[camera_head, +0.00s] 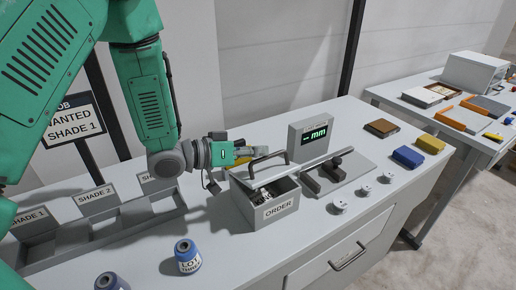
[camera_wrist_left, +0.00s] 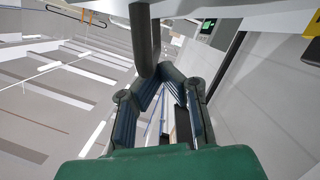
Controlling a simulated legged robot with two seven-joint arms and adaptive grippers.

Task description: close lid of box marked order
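The grey box marked ORDER (camera_head: 278,208) stands on the bench with its opening partly uncovered, and small dark and white contents show inside. Its grey lid (camera_head: 243,172) is raised and tilted, with a dark bar handle (camera_head: 267,158) on it. My left gripper (camera_head: 238,152) is at the lid's back left, close beside the handle. In the left wrist view, my left gripper's fingers (camera_wrist_left: 163,72) lean together, and a dark bar (camera_wrist_left: 144,40), apparently the handle, crosses in front of their tips. Whether they grip it is hidden. My right gripper is not in view.
A display reading mm (camera_head: 318,133) stands behind the box. A fixture with a dark lever (camera_head: 325,175) is close on the right. White knobs (camera_head: 363,190) lie before it. A shade tray (camera_head: 105,228) and blue-labelled spools (camera_head: 187,256) are at the left.

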